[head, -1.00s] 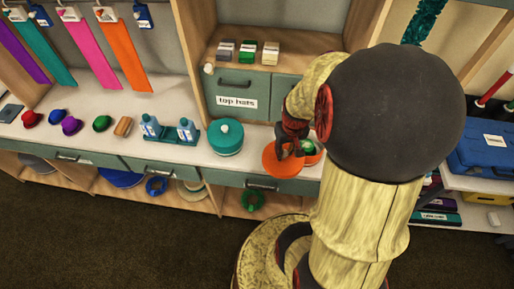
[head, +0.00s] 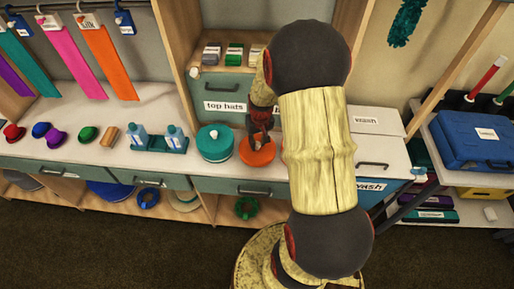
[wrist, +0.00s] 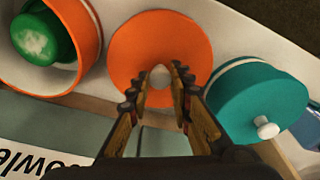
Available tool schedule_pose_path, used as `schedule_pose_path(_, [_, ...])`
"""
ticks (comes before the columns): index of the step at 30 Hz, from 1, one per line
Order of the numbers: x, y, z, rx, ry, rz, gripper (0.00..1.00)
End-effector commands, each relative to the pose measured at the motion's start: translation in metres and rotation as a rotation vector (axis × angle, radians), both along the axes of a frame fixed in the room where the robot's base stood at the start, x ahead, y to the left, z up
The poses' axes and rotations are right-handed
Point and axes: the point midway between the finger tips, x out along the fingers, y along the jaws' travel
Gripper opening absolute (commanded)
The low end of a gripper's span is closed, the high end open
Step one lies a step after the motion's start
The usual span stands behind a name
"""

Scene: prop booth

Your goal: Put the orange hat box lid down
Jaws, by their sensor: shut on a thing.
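The orange hat box lid (head: 257,152) is a round disc with a pale knob (wrist: 160,76). My gripper (head: 261,122) is above it; in the wrist view my gripper (wrist: 161,88) has its fingertips closed around the knob. The lid looks level, over or on the white counter; I cannot tell whether it touches. The open orange hat box (wrist: 85,75) is beside it, at the left in the wrist view, with a green hat (wrist: 45,38) inside. My arm hides that box in the head view.
A teal hat box (head: 215,143) stands close on the lid's other side; its lid (wrist: 250,100) shows in the wrist view. Blue bottles (head: 141,137) and several small hats are farther left. Drawer fronts (head: 228,88) rise behind. The counter's front edge is near.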

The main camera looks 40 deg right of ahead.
Motion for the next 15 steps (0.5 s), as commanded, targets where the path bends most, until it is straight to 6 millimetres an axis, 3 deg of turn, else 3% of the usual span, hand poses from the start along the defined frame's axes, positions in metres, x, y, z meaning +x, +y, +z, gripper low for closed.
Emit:
schedule_pose_path(8, [0.005, -0.001, -0.036, 0.002, 0.002, 0.000, 0.01])
schedule_pose_path(15, [0.005, -0.001, -0.038, 0.000, 0.001, 0.000, 0.01])
